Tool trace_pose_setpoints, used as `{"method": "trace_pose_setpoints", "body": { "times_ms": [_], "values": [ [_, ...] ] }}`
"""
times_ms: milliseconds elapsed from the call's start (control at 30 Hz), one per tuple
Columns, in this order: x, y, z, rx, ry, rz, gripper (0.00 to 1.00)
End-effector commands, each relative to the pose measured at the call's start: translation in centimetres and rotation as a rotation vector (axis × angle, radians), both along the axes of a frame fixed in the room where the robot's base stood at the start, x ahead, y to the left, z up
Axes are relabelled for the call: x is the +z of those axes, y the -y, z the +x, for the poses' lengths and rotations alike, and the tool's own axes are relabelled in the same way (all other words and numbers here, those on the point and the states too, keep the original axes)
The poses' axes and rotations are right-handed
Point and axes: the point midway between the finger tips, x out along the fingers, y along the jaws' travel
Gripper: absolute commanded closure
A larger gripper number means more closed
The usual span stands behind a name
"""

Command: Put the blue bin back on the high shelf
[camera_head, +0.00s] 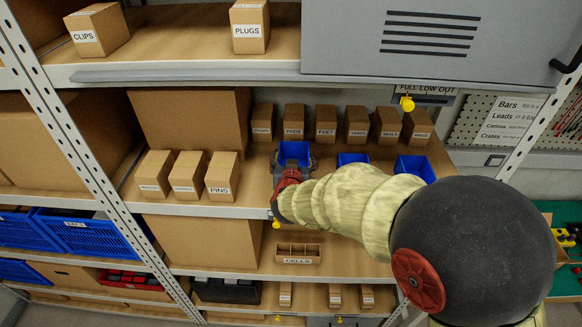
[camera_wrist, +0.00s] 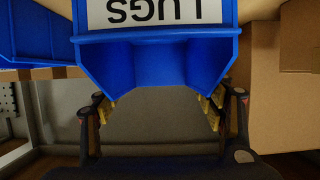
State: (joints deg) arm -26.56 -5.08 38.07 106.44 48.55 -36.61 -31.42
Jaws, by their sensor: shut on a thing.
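A blue bin (camera_head: 294,150) is at the middle of the shelving in the head view, over the middle shelf (camera_head: 257,190). In the wrist view the blue bin (camera_wrist: 158,62) fills the top centre, with a white label reading LUGS upside down. My gripper (camera_head: 292,168) is shut on it, and in the wrist view my gripper's fingers (camera_wrist: 160,112) with yellow pads stand at its two sides. I cannot tell whether the bin touches the shelf. The high shelf (camera_head: 185,42) above carries a CLIPS carton and a PLUGS carton, with bare board between them.
A grey panel (camera_head: 430,45) with slots covers the right of the high shelf. More blue bins (camera_head: 353,160) (camera_head: 415,168) stand right of my gripper. Several small cartons (camera_head: 325,120) line the back, and a PINS carton (camera_head: 221,175) stands left. A shelf upright (camera_head: 75,130) is further left.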

Motion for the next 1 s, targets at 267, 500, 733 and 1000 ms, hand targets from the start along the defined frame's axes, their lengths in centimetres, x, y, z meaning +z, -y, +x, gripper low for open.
{"method": "trace_pose_setpoints", "body": {
  "times_ms": [267,500,733,1000],
  "values": [
    [-2.3,-0.8,0.5,0.0,-0.002,-0.002,0.57],
    [-4.1,-0.8,0.5,0.0,0.001,0.001,0.57],
    [-4.3,-0.8,0.5,0.0,0.001,0.001,0.57],
    [-4.4,-0.8,0.5,0.0,0.0,0.001,0.18]
  ]
}}
